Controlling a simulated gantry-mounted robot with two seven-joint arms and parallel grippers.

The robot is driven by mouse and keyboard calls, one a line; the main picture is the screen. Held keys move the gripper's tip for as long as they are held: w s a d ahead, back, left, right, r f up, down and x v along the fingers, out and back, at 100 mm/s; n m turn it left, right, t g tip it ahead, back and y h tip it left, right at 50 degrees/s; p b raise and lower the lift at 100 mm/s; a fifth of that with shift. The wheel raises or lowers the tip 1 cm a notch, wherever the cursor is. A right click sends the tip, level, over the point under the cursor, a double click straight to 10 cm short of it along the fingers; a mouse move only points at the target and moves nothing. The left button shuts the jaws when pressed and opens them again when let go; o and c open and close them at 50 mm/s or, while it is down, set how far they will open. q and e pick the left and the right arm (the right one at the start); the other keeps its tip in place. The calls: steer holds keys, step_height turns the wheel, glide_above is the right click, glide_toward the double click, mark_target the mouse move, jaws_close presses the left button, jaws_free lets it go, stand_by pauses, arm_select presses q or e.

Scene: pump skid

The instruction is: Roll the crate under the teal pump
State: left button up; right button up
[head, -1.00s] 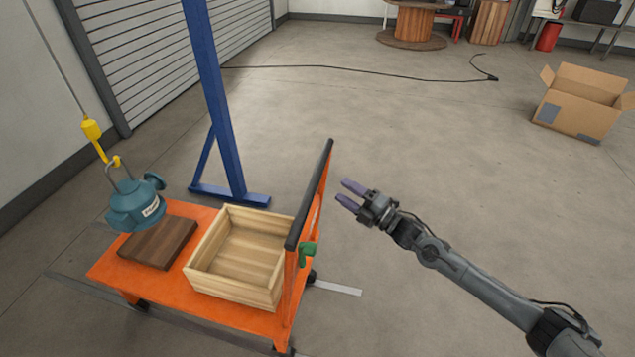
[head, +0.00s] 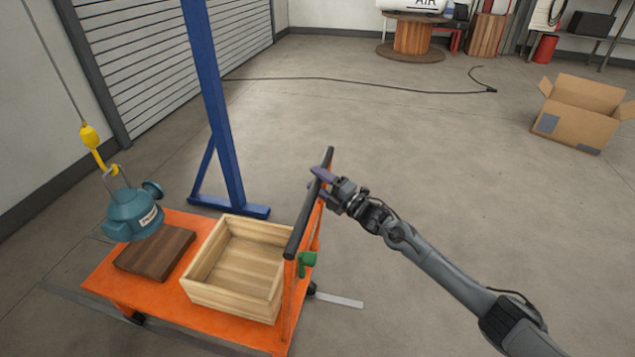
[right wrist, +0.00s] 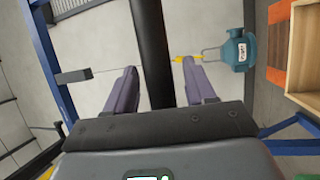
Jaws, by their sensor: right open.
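The teal pump (head: 134,212) hangs from a yellow hook (head: 90,138) on a cable at the left, over or just above a dark wooden block (head: 156,252). The open wooden crate (head: 205,297) sits on the orange cart (head: 110,283), right of the block. The cart's black push handle (head: 309,205) rises at its right end. My right gripper (head: 319,180) is open at the far part of this handle. In the right wrist view the handle (right wrist: 152,60) passes between the two open fingers (right wrist: 162,88). The pump (right wrist: 238,50) and crate (right wrist: 304,50) show there too. My left gripper is out of view.
A blue post (head: 213,100) with a foot (head: 229,206) stands just behind the cart. A green part (head: 307,259) is on the handle frame. A cardboard box (head: 578,115) stands far right, and a black cable (head: 370,88) lies on the floor.

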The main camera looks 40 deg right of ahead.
steer(key=shift+w, duration=0.15)
jaws_close()
stand_by(0.4)
